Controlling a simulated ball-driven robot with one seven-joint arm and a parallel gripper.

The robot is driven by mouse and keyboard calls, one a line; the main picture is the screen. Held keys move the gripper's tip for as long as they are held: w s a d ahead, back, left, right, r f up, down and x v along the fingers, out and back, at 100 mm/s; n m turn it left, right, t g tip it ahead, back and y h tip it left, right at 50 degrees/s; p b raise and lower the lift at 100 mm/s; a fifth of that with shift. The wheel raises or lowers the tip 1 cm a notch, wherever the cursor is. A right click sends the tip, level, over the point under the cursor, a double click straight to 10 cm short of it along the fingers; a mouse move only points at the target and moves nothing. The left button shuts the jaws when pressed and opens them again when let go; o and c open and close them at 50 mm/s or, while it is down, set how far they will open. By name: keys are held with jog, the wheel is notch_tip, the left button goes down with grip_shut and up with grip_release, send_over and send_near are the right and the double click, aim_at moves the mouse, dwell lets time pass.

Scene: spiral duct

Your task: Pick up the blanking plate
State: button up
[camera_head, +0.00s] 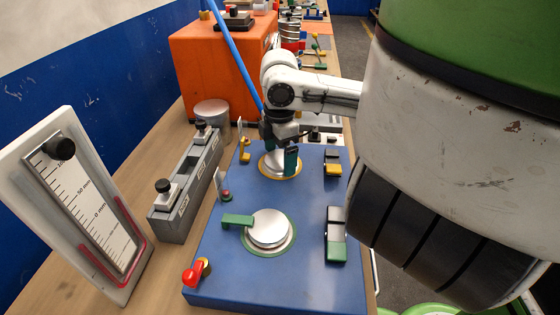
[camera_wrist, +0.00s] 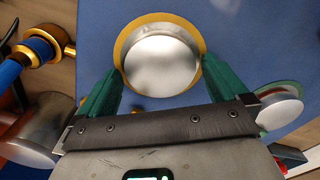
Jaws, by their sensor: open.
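Two silver round pieces sit on a blue panel (camera_head: 230,284). The far silver disc (camera_head: 272,163) sits in a yellow ring; the near silver disc (camera_head: 268,229) sits in a green ring with a green tab at its left. No label shows which one is the blanking plate. My gripper (camera_head: 280,163) points down at the far disc. In the wrist view my gripper (camera_wrist: 161,70) is open, its green fingers on either side of the far disc (camera_wrist: 160,62). Whether they touch it I cannot tell. The near disc (camera_wrist: 279,111) shows at the right there.
A grey rail block (camera_head: 186,190) with black knobs and a white gauge stand (camera_head: 45,150) are at the left. An orange box (camera_head: 215,65) and a metal can (camera_head: 213,117) stand farther back.

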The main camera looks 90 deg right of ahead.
jog(key=shift+f, duration=0.2)
jog(key=shift+c, duration=0.5)
jog(key=c, duration=1)
jog(key=shift+o, duration=0.2)
jog(key=shift+r, duration=0.1)
